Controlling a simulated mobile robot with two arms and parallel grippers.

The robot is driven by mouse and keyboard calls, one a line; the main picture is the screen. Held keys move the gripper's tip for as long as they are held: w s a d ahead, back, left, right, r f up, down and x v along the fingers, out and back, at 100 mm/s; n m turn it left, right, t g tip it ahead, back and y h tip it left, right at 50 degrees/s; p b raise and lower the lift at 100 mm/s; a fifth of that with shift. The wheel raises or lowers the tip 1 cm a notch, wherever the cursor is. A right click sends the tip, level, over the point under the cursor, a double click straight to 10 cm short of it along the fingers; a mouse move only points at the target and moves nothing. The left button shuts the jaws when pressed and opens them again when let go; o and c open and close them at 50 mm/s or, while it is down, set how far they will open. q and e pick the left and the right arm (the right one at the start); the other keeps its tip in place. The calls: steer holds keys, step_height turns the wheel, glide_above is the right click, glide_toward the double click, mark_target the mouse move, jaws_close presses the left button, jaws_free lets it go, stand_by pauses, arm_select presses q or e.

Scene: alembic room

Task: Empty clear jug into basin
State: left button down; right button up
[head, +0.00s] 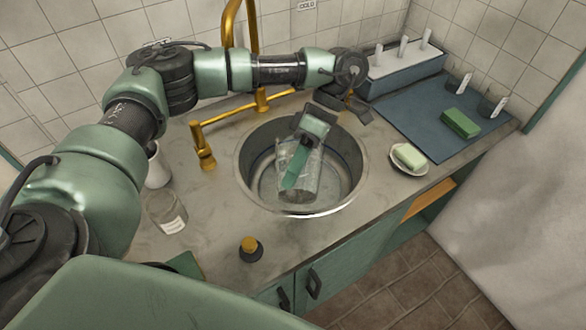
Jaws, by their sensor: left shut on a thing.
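The clear jug (312,178) is in the round metal basin (350,190), inside its rim in the head view. It looks tilted, with one end toward the front of the basin. I cannot tell whether any liquid is in it or whether it touches the basin floor. My left gripper (306,142) reaches over the basin from behind and is shut on the jug. My right gripper is not in view.
A brass faucet (204,146) stands behind and left of the basin. A glass jar (168,212) and a dark stopper with a yellow top (250,247) stand on the counter. At right are a soap dish (409,168), a green sponge (460,123) on a blue mat (405,110), and a rack (405,68).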

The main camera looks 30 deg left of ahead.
arm_select(q)
steer(key=shift+w+r+g+h+p, duration=0.1)
steer(key=shift+r+g+h+p, duration=0.2)
steer(key=shift+r+g+p, duration=1.2)
steer(key=shift+f+m+t+p, duration=0.1)
steer(key=shift+m+t+p, duration=0.2)
steer(key=shift+p, duration=0.8)
